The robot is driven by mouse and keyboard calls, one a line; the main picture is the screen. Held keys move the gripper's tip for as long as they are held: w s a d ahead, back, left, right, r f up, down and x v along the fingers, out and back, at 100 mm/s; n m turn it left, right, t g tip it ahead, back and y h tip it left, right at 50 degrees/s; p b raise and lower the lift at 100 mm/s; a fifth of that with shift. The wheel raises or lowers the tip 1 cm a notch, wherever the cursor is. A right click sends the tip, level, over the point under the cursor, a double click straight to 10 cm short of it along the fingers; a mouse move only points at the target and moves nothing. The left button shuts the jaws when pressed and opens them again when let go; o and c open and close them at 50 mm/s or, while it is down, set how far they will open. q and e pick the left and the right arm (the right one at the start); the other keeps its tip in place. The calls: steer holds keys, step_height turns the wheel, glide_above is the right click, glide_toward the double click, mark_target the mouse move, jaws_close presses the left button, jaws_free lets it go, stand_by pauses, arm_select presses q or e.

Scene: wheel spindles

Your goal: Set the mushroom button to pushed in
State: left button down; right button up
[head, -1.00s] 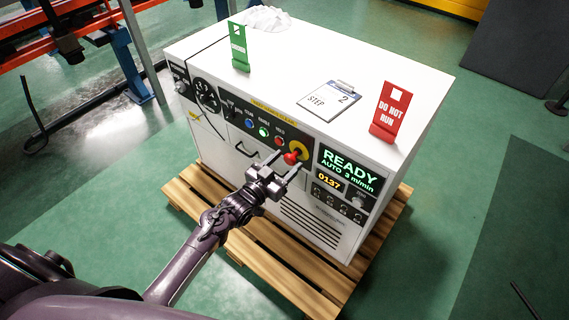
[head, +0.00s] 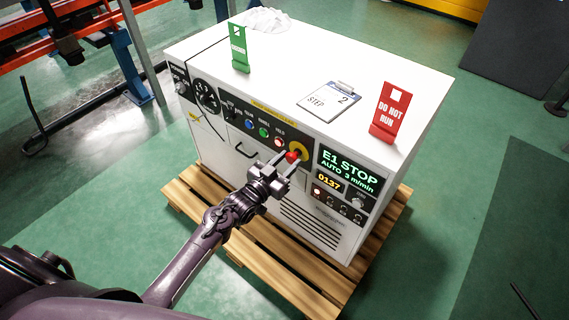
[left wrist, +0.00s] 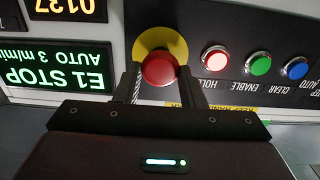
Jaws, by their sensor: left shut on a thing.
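The red mushroom button (head: 292,157) sits on a yellow round plate (head: 304,147) on the front panel of a white cabinet. In the left wrist view the button (left wrist: 160,69) lies between my two fingers, with the yellow plate (left wrist: 160,40) behind it. My left gripper (head: 285,160) is shut on the button, one finger on each side. The display (head: 350,170) reads "E1 STOP, AUTO 3 m/min". My right gripper is not in view.
Blue, green and red buttons (head: 264,132) sit left of the mushroom button. A green sign (head: 239,48), a clipboard (head: 329,97) and a red "DO NOT RUN" sign (head: 389,112) stand or lie on the cabinet top. The cabinet rests on a wooden pallet (head: 200,208).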

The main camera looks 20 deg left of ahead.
arm_select(q)
steer(key=c, duration=0.9)
jaws_free()
steer(key=shift+w+d, duration=0.1)
steer(key=shift+w, duration=0.1)
steer(key=shift+c, duration=0.2)
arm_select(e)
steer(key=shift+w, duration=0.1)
arm_select(q)
steer(key=shift+s, duration=0.15)
steer(key=shift+s, duration=0.25)
steer(key=v, duration=0.7)
steer(key=shift+a, duration=0.2)
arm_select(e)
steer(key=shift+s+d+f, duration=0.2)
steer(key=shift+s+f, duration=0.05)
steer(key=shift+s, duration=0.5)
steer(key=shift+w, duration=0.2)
